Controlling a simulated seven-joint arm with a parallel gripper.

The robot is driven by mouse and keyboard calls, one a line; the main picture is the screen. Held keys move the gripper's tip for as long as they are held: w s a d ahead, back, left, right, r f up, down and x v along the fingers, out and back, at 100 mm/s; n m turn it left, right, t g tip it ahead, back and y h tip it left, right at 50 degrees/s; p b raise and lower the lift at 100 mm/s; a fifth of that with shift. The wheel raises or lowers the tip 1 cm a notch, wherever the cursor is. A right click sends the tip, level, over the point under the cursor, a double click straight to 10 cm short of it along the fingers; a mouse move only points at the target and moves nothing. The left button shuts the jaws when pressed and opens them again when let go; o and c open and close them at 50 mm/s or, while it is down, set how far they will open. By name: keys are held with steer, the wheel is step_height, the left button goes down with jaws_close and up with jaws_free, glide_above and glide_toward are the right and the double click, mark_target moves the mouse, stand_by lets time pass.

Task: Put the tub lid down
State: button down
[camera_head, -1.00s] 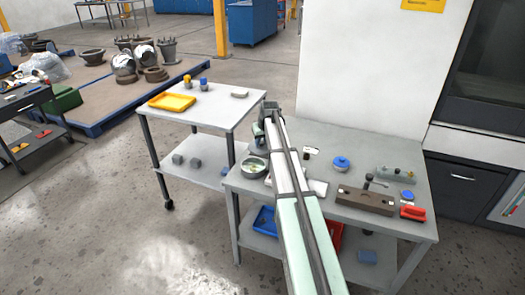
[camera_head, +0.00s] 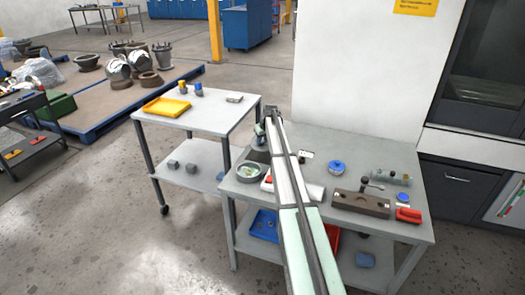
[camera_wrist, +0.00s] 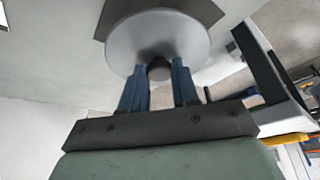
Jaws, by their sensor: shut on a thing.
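The tub lid (camera_wrist: 158,38) is a round grey disc with a dark knob (camera_wrist: 159,69) in the wrist view. My gripper (camera_wrist: 159,84) has its blue fingers shut on either side of the knob. A dark square pad (camera_wrist: 106,22) shows behind the lid; I cannot tell whether the lid touches it. In the head view, my gripper (camera_head: 262,132) is at the back left of the grey workbench, and the dark pad (camera_head: 257,156) lies below it. An open round tub (camera_head: 249,172) stands just in front of the pad.
The workbench (camera_head: 310,137) also holds a blue-topped container (camera_head: 337,168), a brown block fixture (camera_head: 361,204) and a red object (camera_head: 408,215) to the right. A pale trolley (camera_head: 205,118) with a yellow tray (camera_head: 167,107) stands at left. A white wall panel (camera_head: 345,70) rises behind the bench.

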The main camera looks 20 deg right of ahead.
mark_target(263, 146)
steer(key=shift+f, duration=2.8)
steer(key=shift+f, duration=0.15)
steer(key=c, duration=0.8)
jaws_free()
steer(key=v, duration=1.2)
steer(key=shift+s, duration=0.1)
